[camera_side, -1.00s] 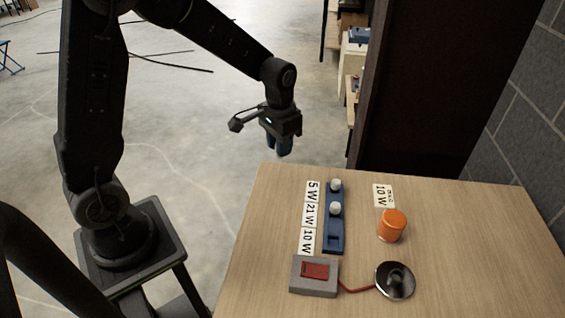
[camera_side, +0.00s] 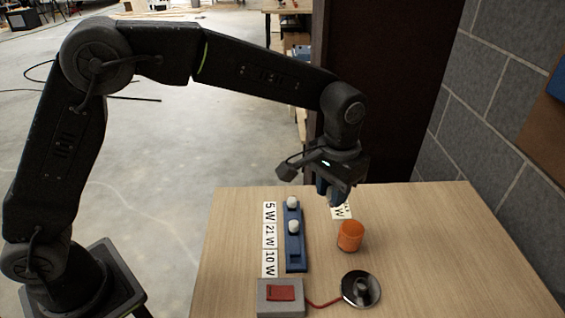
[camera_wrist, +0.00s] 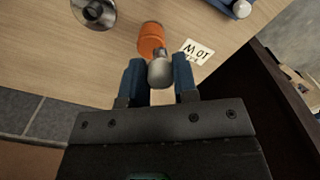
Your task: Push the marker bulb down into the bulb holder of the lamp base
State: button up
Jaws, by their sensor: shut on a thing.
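My gripper (camera_side: 332,192) is above the back part of the table, beyond the orange cup, with its fingers pointing down. It is shut on a bulb with a rounded greyish glass, the marker bulb (camera_wrist: 160,71), which shows between the blue fingers in the wrist view. The lamp base (camera_side: 361,288) is a shiny dark round dish with a bulb holder in its middle, at the front right of the table. It also shows at the top left of the wrist view (camera_wrist: 95,13). The held bulb is well apart from it.
An orange cup (camera_side: 350,237) stands between my gripper and the lamp base. A blue rack (camera_side: 294,250) holds two white bulbs beside wattage labels (camera_side: 269,238). A grey switch box (camera_side: 280,297) joins the lamp base by a red wire.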

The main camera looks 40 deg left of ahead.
jog(key=s+d, duration=0.3)
jog(key=d, duration=0.9)
jog(key=shift+m, duration=0.3)
jog(key=f, duration=0.5)
jog(key=shift+s+a+f, duration=0.15)
jog(key=shift+a+f, duration=0.05)
jog(key=shift+f, duration=0.05)
jog(key=shift+f, duration=0.1)
jog(key=shift+f, duration=2.6)
jog(key=shift+f, duration=1.1)
jog(key=o, duration=1)
jog(key=shift+r, duration=0.15)
